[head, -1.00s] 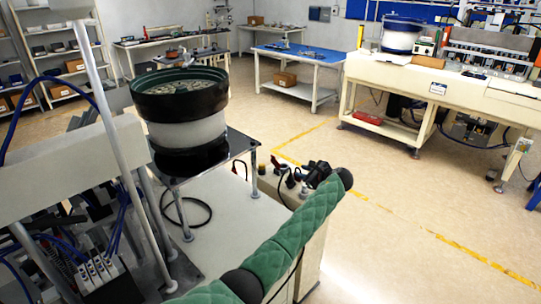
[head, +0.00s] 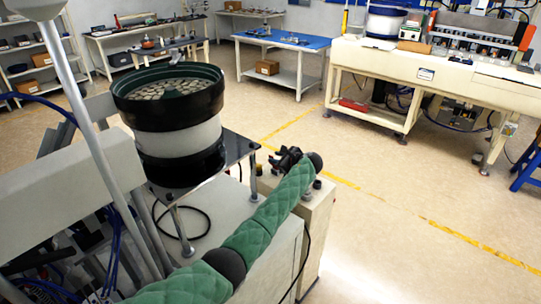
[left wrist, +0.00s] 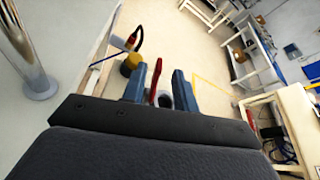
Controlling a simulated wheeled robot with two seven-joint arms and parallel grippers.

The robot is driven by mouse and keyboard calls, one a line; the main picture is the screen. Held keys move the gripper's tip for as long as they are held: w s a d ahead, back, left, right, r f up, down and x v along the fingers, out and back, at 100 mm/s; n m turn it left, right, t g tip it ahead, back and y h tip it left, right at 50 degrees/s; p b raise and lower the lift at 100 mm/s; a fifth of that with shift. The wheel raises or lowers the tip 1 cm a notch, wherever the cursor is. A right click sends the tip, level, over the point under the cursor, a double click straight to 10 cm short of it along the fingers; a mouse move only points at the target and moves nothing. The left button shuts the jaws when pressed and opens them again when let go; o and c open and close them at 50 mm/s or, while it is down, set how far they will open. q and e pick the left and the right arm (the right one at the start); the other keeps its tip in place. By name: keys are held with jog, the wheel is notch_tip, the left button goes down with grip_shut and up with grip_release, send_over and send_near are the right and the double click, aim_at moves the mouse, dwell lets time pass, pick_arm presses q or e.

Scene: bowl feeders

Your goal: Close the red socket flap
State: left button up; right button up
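The red flap (left wrist: 156,82) shows in the left wrist view as a thin upright red piece. A pale round part, perhaps its socket (left wrist: 166,101), shows just behind it. My left gripper (left wrist: 158,85) has its two blue fingers apart, one on each side of the flap, with a gap to the right finger. I cannot tell if the left finger touches it. In the head view my left gripper (head: 287,160) is over the top of a pale cabinet (head: 318,215); the flap is hidden there. My right gripper is not in view.
A yellow and black knob (left wrist: 132,64) and a red part with a cable (left wrist: 132,40) stand close by on the left. A bowl feeder (head: 170,115) stands left of my arm, and a metal post (left wrist: 38,75) shows beside the gripper. Open floor lies to the right.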

aim_at(271, 157)
pick_arm(q)
jog(key=x, duration=0.3)
jog(key=shift+w+a+f, duration=0.2)
jog(key=shift+a, duration=0.05)
jog(key=shift+w+p, duration=0.1)
jog(key=shift+p, duration=0.2)
jog(key=shift+a+f, duration=0.1)
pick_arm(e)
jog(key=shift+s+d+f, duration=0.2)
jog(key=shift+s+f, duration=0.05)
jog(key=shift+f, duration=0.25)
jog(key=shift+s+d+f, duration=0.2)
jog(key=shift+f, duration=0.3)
pick_arm(q)
grip_shut()
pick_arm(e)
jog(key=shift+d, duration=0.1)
